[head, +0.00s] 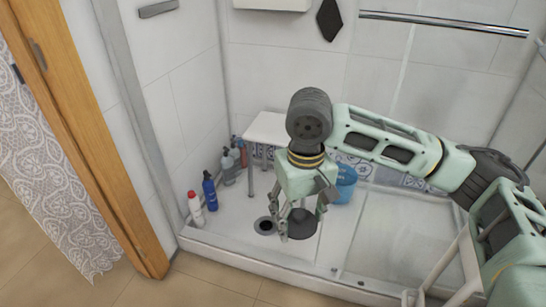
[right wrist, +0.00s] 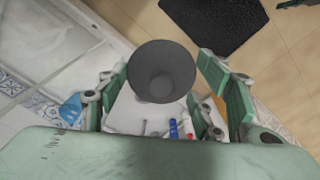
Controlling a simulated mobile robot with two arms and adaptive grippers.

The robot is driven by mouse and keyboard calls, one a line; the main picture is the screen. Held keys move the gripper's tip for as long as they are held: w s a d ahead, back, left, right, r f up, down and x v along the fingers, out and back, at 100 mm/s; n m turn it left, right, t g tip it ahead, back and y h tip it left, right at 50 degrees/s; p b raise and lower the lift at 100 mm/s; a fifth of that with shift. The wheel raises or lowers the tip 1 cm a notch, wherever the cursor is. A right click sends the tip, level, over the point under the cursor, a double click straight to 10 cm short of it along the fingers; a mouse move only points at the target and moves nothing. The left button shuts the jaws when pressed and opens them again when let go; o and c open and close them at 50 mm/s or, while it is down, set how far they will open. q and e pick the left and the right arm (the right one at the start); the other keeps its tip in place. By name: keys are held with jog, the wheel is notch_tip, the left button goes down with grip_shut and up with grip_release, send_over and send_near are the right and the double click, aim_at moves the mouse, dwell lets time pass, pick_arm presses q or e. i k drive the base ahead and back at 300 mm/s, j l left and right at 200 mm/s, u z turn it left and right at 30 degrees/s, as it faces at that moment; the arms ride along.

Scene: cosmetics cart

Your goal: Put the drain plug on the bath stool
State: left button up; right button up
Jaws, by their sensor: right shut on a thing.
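The dark grey round drain plug (head: 303,225) is between the fingers of my right gripper (head: 301,220), low over the shower tray. In the right wrist view the plug (right wrist: 160,72) shows as a wide disc between the two green fingers, and the gripper is shut on it. The white bath stool (head: 264,128) stands at the back left of the shower, behind the gripper. My right arm hides part of the stool. My left gripper is out of view.
The open drain hole (head: 265,226) is left of the gripper. A blue bucket (head: 346,184) stands behind it to the right. A blue bottle (head: 209,190) and a white bottle with a red cap (head: 195,208) stand at the left wall. The tray's right side (head: 400,235) is clear.

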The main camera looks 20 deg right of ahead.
aim_at(279, 138)
jog(key=i+j+u, duration=0.15)
jog(key=u, duration=0.25)
jog(key=i+j+u, duration=0.15)
jog(key=u, duration=0.3)
jog(key=i+z, duration=0.45)
jog(key=i+j+z, duration=0.15)
jog(key=i+z, duration=0.25)
jog(key=i+l+z, duration=0.1)
jog(key=i+z, duration=0.25)
jog(key=i, duration=0.25)
jog(key=i+l, duration=0.2)
